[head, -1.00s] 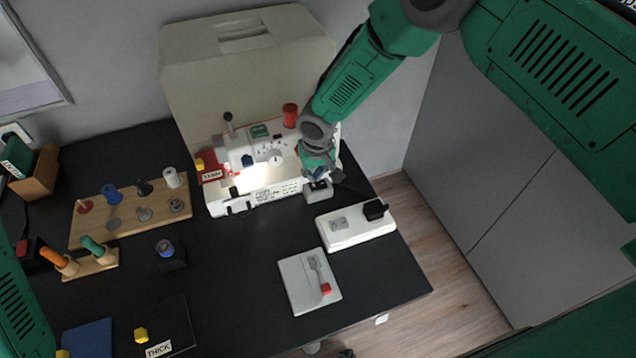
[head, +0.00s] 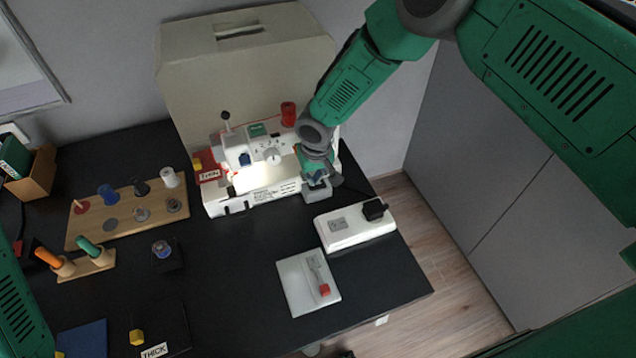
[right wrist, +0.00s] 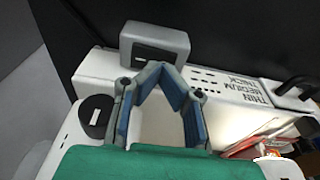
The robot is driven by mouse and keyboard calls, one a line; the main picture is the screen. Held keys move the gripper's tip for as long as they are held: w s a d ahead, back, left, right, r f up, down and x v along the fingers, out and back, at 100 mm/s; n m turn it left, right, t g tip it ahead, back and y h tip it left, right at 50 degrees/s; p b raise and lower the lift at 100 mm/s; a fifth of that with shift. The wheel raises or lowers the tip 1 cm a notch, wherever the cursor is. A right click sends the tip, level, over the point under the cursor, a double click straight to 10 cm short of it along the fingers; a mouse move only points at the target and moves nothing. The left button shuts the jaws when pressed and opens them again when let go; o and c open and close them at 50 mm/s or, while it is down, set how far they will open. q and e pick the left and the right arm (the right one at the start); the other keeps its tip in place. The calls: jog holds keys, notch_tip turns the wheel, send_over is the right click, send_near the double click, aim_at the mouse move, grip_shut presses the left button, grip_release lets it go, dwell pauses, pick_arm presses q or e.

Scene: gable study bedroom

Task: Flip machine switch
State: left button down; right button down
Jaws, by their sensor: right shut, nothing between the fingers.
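The white sewing machine (head: 253,185) stands at the back of the black table with its lamp lit. A small grey box with a dark face (head: 318,193) sits at the machine's right end; it looks like the switch housing, and it also shows in the right wrist view (right wrist: 154,46). Its switch position cannot be made out. My right gripper (head: 317,178) is shut and empty, its tips right at the box; in the right wrist view the tips (right wrist: 158,70) overlap its lower edge, and contact cannot be told. My left gripper is out of view.
A white socket strip with a black plug (head: 342,234) lies just in front of the machine's right end. A white plate with a red-tipped lever (head: 297,290) lies nearer. A wooden spool board (head: 90,235) stands left. The table's middle is mostly clear.

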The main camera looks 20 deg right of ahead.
jog(key=shift+f, duration=0.15)
jog(key=shift+a+f+b, duration=0.2)
jog(key=shift+a+b, duration=0.1)
jog(key=shift+a, duration=0.1)
jog(key=shift+d+f, duration=0.1)
jog(key=shift+f, duration=0.05)
jog(key=shift+d+r, duration=0.1)
jog(key=shift+r, duration=0.1)
jog(key=shift+r+p, duration=0.5)
jog(key=shift+r, duration=0.2)
jog(key=shift+r+p, duration=1.75)
jog(key=shift+r, duration=0.95)
